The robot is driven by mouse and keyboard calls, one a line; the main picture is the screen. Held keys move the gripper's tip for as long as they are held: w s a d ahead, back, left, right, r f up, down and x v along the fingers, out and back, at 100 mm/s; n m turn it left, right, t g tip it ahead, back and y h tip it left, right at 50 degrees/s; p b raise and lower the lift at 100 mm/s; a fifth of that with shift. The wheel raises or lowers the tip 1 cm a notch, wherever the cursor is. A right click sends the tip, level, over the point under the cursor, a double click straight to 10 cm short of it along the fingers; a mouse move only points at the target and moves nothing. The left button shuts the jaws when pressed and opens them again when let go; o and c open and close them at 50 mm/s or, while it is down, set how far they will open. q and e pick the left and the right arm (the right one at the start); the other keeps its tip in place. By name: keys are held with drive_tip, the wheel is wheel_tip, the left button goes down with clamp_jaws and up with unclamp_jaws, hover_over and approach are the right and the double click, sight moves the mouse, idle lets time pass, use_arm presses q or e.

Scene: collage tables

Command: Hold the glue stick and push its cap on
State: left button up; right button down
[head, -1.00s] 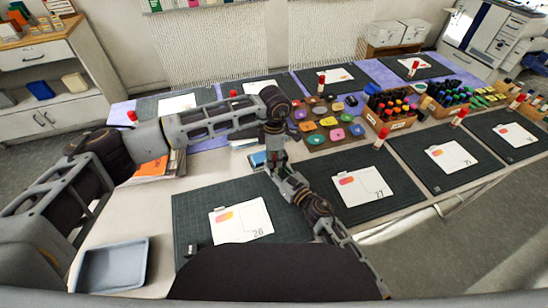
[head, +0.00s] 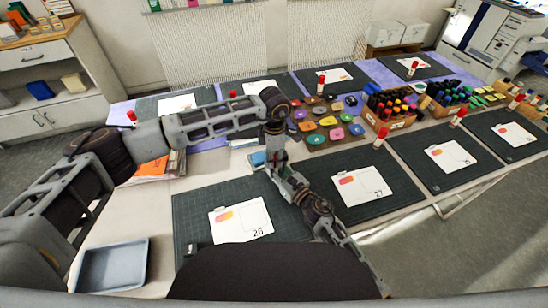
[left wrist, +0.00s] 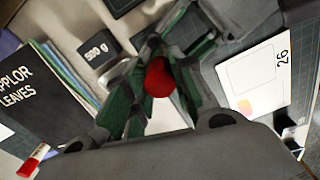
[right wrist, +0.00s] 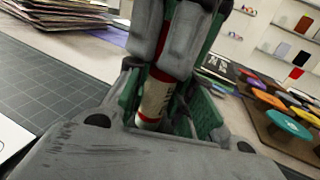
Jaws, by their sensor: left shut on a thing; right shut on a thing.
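My two grippers meet above the near mats in the head view, left (head: 275,155) over right (head: 283,172). In the right wrist view my right gripper (right wrist: 165,110) is shut on the glue stick (right wrist: 153,100), a white-labelled tube with a red lower end. My left gripper's grey fingers are just above it, around a red part at the stick's upper end. In the left wrist view my left gripper (left wrist: 158,85) is shut on the red cap (left wrist: 158,77), seen end-on. Fingers hide the joint, so I cannot tell whether the cap is fully seated.
A numbered card (head: 240,220) lies on the dark mat below the grippers. A grey tray (head: 112,266) sits at the near left. Other red-capped glue sticks (head: 381,137) stand upright at the mats.

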use_arm(q)
drive_tip(key=shift+s+a+f, duration=0.1)
drive_tip(key=shift+s+f, duration=0.05)
drive_tip(key=shift+f, duration=0.45)
use_arm(e)
drive_tip(key=shift+s+a+r, duration=0.1)
drive_tip(key=shift+a+r, duration=0.05)
drive_tip(key=shift+r, duration=0.1)
drive_tip(key=shift+s+a, duration=0.1)
drive_tip(key=shift+a, duration=0.05)
use_arm(q)
drive_tip(key=o, duration=0.5)
drive_tip(key=shift+s+d, duration=0.1)
drive_tip(key=shift+d, duration=0.1)
use_arm(e)
drive_tip(key=shift+r, duration=0.15)
use_arm(q)
drive_tip(key=shift+r, duration=0.95)
use_arm(e)
drive_tip(key=shift+w, duration=0.2)
use_arm(q)
drive_tip(key=shift+r, duration=1.25)
use_arm(e)
drive_tip(key=shift+d+f, duration=0.2)
drive_tip(key=shift+f, duration=0.05)
use_arm(q)
drive_tip(key=shift+w, duration=0.2)
drive_tip(key=c, duration=0.4)
use_arm(e)
drive_tip(key=shift+f, duration=0.1)
